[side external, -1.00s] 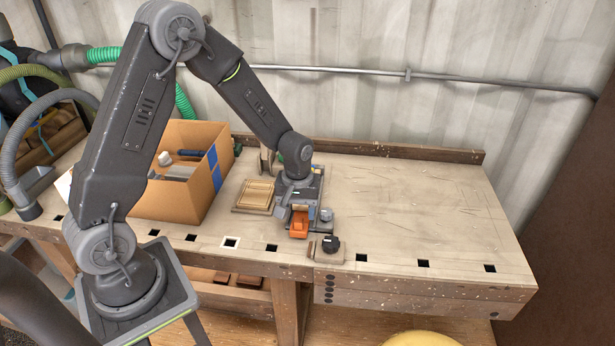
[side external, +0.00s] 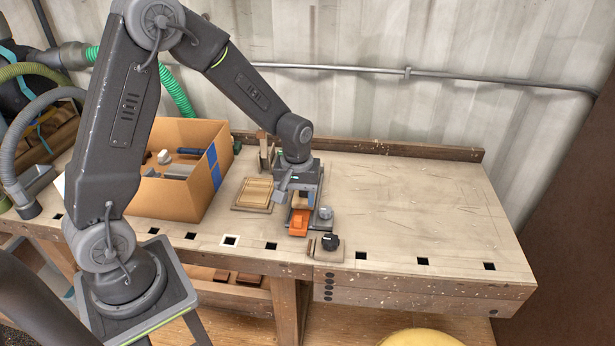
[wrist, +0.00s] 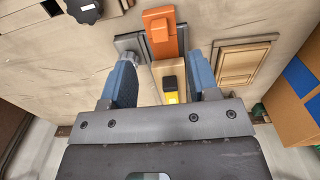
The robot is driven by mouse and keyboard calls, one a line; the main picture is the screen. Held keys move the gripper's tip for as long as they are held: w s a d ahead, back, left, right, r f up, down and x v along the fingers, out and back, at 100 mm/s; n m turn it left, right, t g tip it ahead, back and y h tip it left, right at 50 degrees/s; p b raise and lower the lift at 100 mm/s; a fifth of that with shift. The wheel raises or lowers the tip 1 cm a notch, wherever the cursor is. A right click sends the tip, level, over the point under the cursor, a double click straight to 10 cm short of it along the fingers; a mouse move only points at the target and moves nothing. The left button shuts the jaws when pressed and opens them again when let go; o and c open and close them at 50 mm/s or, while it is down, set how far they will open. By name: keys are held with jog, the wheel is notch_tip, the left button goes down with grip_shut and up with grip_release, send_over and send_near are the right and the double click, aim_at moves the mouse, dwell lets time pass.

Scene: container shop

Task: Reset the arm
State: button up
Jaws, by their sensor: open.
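My gripper (wrist: 162,95) is open, its two blue-grey fingers apart in the wrist view. In the side view my gripper (side external: 303,200) hangs over the workbench (side external: 420,210). Between and beyond the fingers in the wrist view is a grey fixture with an orange block (wrist: 160,28) at its end. A pale wooden piece with a black and yellow item (wrist: 169,88) shows between the fingers; I cannot tell its height or whether a finger touches it. The orange block also shows in the side view (side external: 299,222), just in front of my gripper.
A cardboard box (side external: 190,200) with tools stands left of my gripper. A small wooden panel (side external: 253,194) lies between them. A black knob (side external: 330,242) sits near the bench's front edge. A metal pipe (side external: 480,78) runs along the back wall. The bench's right half is clear.

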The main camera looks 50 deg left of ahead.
jog(key=s+d+r+m+t, duration=0.1)
jog(key=s+d+r+m, duration=0.15)
jog(key=r, duration=0.45)
jog(key=s+d+r+m+t, duration=0.1)
jog(key=s+r+m+t, duration=0.1)
jog(key=s+r, duration=0.35)
jog(key=s+d+r+m+t, duration=0.2)
jog(key=s+d+r+m, duration=0.1)
jog(key=s+r, duration=0.5)
jog(key=shift+s+r+m+t, duration=0.15)
jog(key=shift+s+m+t, duration=0.15)
jog(key=shift+s+m, duration=0.6)
dwell(0.9)
